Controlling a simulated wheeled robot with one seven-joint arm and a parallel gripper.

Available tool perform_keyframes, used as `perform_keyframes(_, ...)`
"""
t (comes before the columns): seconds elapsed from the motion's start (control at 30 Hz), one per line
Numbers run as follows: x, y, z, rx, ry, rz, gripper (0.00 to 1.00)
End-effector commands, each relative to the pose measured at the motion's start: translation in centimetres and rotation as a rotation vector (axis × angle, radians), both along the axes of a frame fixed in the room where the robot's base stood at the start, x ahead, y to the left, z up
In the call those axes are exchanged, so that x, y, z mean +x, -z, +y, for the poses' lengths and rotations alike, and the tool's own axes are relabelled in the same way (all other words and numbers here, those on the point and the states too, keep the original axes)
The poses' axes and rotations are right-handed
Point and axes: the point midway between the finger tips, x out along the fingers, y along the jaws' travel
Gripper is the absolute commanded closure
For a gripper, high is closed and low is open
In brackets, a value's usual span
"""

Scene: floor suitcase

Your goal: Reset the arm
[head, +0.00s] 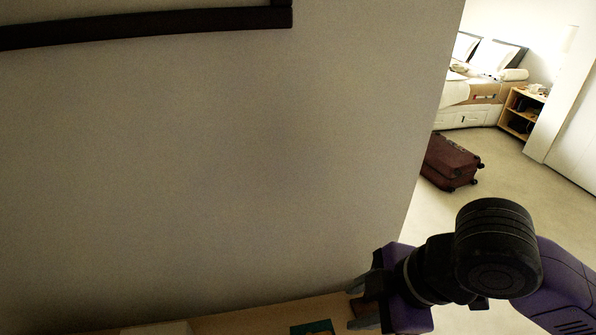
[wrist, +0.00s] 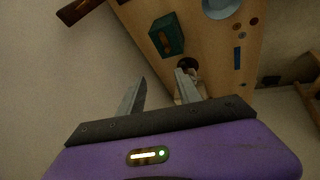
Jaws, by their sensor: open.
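My gripper (head: 358,302) is at the lower right of the head view, next to the wall and above the near edge of a wooden surface. In the wrist view my gripper (wrist: 160,90) has its two grey fingers spread apart with nothing held between them. My arm extends from it to the lower right corner of the head view. A dark red suitcase (head: 450,163) lies on the floor beyond the wall's edge, well away from my gripper.
A plain wall (head: 220,170) fills most of the head view. The wooden surface (head: 250,321) holds a teal box (wrist: 167,36), a pale blue bowl (wrist: 220,5) and several small items. A bed (head: 470,95) and a shelf (head: 520,115) stand far off. Open floor (head: 520,190) lies right.

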Motion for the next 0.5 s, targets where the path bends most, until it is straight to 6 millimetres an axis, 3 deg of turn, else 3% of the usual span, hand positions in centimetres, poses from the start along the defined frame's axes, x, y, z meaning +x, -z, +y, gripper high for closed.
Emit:
perform_keyframes(0.13,3.2,-4.8,5.1,0.277,0.078,-0.148,0.59)
perform_keyframes(0.23,5.2,-9.8,8.4,0.526,0.147,-0.261,0.59)
perform_keyframes(0.37,6.9,-16.1,9.9,0.826,0.246,-0.379,0.59)
perform_keyframes(0.5,7.8,-21.0,8.8,1.099,0.364,-0.478,0.59)
